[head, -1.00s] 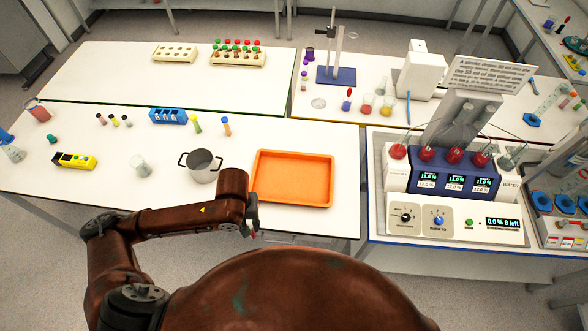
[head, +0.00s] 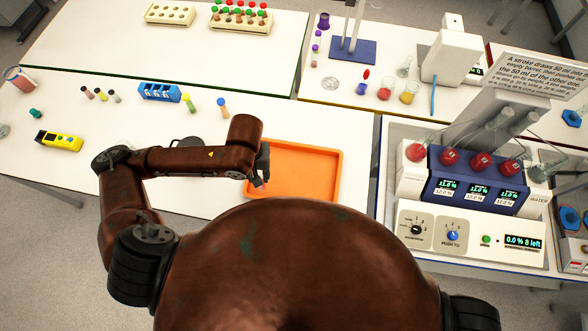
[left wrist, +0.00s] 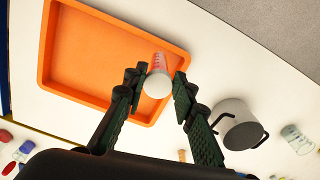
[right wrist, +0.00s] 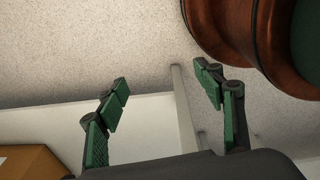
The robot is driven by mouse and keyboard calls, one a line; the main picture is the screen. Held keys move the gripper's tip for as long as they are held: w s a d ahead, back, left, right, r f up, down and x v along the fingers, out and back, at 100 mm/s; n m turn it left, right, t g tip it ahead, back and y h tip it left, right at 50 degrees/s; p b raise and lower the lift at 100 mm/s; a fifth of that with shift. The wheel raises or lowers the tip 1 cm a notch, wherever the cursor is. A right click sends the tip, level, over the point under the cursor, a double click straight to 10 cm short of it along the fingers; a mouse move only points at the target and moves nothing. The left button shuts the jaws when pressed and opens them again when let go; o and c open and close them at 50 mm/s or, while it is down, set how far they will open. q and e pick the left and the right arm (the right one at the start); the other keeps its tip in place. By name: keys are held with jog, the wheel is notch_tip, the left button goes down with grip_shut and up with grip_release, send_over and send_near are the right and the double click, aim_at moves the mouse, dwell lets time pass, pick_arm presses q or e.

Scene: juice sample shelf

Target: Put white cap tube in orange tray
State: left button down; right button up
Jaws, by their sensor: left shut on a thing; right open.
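The white cap tube (left wrist: 158,82) is held between the fingers of my left gripper (left wrist: 160,82), its white cap toward the wrist camera. The clear body has red markings and points away from the camera. The orange tray (left wrist: 95,55) is empty, and the tube overlaps its near side in the left wrist view. In the head view my left gripper (head: 260,178) is at the left edge of the orange tray (head: 310,160), and the tube is mostly hidden. My right gripper (right wrist: 162,90) is open and empty, with floor and a table edge behind it.
A metal pot (left wrist: 238,122) stands beside the tray, largely hidden by my arm in the head view. A blue rack (head: 160,92), a yellow device (head: 60,141) and several small tubes are on the table. The dispenser machine (head: 475,180) stands to the right.

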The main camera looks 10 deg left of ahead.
pick_arm(q)
jog(key=w+d+f+b, duration=0.4)
jog(key=w+d+f, duration=0.4)
jog(key=f, duration=0.4)
jog(key=shift+d, duration=0.65)
pick_arm(e)
jog(key=shift+f, duration=2.75)
